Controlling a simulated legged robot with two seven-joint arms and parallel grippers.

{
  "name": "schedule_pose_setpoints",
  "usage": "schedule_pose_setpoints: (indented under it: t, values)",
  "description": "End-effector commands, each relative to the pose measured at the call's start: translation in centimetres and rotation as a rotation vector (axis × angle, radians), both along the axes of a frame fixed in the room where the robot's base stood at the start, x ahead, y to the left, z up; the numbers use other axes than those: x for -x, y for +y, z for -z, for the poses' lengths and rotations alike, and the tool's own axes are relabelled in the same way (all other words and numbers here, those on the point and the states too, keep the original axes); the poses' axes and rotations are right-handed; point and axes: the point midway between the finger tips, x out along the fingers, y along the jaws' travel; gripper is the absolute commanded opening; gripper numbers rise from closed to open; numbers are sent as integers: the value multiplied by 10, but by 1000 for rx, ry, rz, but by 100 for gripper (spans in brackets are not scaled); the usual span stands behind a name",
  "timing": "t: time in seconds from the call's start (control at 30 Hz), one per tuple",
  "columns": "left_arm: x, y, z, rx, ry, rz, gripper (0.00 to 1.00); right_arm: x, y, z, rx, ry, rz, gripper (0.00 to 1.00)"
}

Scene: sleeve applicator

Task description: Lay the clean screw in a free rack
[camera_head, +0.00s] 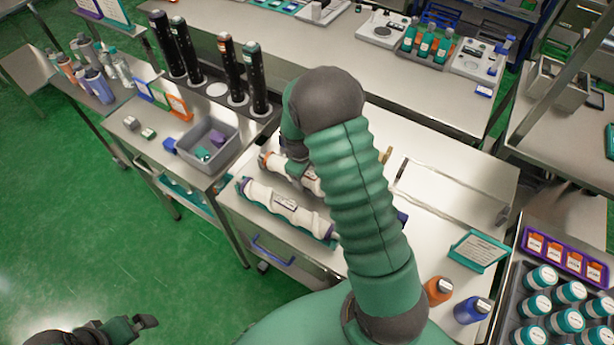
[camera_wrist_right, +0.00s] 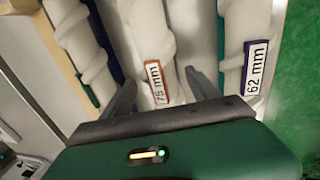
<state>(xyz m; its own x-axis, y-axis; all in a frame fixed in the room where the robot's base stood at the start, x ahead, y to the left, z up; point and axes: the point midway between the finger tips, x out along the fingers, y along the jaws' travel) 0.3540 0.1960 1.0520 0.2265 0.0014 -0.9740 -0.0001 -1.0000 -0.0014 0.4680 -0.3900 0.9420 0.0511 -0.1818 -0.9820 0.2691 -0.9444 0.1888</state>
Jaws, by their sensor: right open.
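Pale spiral screws lie in racks on the steel table. The near screw (camera_head: 285,208) sits in a teal-ended rack; a second one, with an orange end (camera_head: 266,160), lies behind it, partly under my right gripper (camera_head: 296,168). In the right wrist view, the 75 mm screw (camera_wrist_right: 150,45) lies between the open fingers of my right gripper (camera_wrist_right: 162,92). The 62 mm screw (camera_wrist_right: 249,45) is to its right and another screw (camera_wrist_right: 78,40) to its left. I cannot tell which screw is clean. My left gripper (camera_head: 146,322) is low at the left, away from the table; its jaw opening is unclear.
A grey bin (camera_head: 209,145) stands on the left bench, with tall black cylinders (camera_head: 256,80) behind it. My right arm hides part of the table's middle.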

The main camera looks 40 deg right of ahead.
Motion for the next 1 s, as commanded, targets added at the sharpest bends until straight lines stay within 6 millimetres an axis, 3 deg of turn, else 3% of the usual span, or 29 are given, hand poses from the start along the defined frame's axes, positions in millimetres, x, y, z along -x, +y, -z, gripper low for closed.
schedule_pose_setpoints:
  t: [0.23,0.47,0.57,0.7,0.73,0.8,0.87,1.0]
  values:
    - [0,0,5,0,0,0,100,2,12,-64,1,-6,-1,70]
    - [0,0,6,0,0,0,100,5,22,-94,-5,-7,3,70]
    - [0,0,6,0,0,0,100,19,64,-102,-49,-54,41,70]
    - [0,0,6,0,0,0,100,69,148,-107,-152,-151,152,70]
    - [0,0,6,0,0,0,100,81,161,-107,-171,-166,176,70]
    - [0,0,6,0,0,0,100,102,182,-107,-203,-191,221,70]
    - [0,0,6,0,0,0,100,112,190,-105,-217,-201,244,70]
    - [0,0,6,0,0,0,100,114,192,-104,-223,-202,257,70]
